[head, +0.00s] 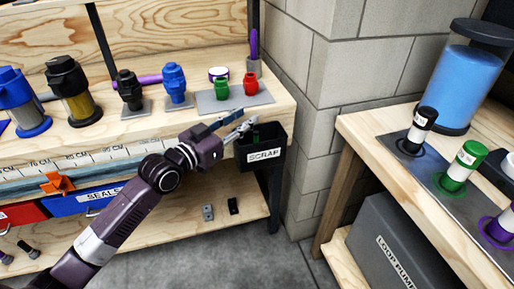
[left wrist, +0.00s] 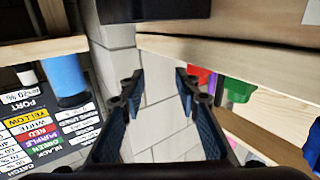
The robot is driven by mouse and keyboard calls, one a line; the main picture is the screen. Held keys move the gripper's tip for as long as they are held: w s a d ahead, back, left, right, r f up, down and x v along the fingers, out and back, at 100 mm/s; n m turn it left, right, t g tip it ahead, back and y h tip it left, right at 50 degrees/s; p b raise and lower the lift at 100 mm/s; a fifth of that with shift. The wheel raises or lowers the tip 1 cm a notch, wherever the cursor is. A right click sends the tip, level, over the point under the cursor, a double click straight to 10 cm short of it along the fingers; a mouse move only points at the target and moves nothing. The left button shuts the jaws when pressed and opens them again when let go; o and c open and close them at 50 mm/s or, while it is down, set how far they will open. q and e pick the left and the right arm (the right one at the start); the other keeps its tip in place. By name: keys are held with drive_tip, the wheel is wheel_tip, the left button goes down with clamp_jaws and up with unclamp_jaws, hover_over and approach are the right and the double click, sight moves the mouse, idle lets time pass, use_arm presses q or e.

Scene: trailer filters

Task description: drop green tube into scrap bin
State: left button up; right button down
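The black scrap bin (head: 264,156), labelled SCRAP, hangs at the right front corner of the workbench. A dark green piece (head: 256,136) shows inside its mouth; it looks like a tube, but most of it is hidden. My left gripper (head: 241,122) is just above the bin's left rim. In the left wrist view, my left gripper (left wrist: 157,82) has its fingers apart with nothing between them. The bin's dark side (left wrist: 150,10) seems to show at the top of that view. My right gripper is not in view.
A grey plate (head: 218,105) on the bench holds a green fitting (head: 222,90) and a red fitting (head: 250,84), close behind the gripper. A block wall (head: 320,75) stands right of the bin. The right table (head: 360,135) carries capped cylinders and a blue tank (head: 465,80).

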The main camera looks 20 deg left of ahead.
use_arm(q)
drive_tip(key=v, duration=0.7)
idle(0.3)
